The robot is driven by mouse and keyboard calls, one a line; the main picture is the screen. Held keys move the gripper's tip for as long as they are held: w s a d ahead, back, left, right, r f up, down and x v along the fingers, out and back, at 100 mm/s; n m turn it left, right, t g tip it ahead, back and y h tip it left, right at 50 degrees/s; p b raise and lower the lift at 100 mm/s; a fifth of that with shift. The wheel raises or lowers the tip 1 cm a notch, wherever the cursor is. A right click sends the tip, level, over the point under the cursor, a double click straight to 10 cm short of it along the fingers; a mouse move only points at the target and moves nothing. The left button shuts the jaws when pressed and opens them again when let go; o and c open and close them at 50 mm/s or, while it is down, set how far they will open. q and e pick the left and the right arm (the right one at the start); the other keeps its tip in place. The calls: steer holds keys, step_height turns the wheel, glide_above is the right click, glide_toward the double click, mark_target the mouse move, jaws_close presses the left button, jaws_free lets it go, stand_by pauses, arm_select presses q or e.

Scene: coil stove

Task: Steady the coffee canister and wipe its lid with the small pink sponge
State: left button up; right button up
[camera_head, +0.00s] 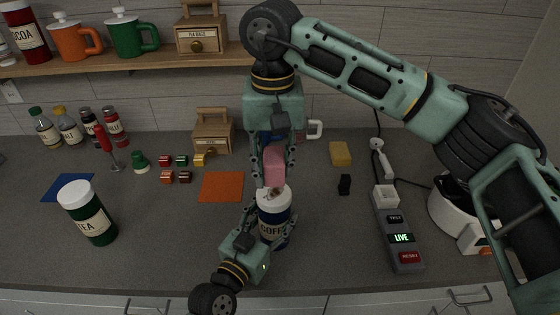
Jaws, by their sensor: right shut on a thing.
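The coffee canister (284,216), dark blue with a cream label and white lid (268,204), stands upright on the counter. My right gripper (273,178) points down from above and is shut on the small pink sponge (274,160). The sponge is just above the lid; I cannot tell whether it touches. A brownish patch shows at the lid's back, partly hidden by the gripper. My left gripper (266,228) reaches in from the lower left, its fingers at the canister's side and front. They hide part of the label, and I cannot tell whether they press on it.
A tea canister (88,222) stands on the left. An orange mat (221,187) lies left of the coffee canister, with small colored blocks (174,169) beyond. A yellow sponge (340,154) lies behind right.

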mark_target(275, 201)
step_height(275, 201, down, 7)
steer(key=shift+r, duration=0.1)
steer(key=shift+w+f, duration=0.2)
steer(key=shift+w, duration=1.7)
jaws_close()
steer(key=s, duration=0.4)
steer(key=shift+d, duration=0.1)
steer(key=shift+w+r, duration=0.15)
steer(key=shift+r, duration=4.05)
arm_select(q)
steer(key=o, duration=1.3)
steer(key=shift+c, duration=0.2)
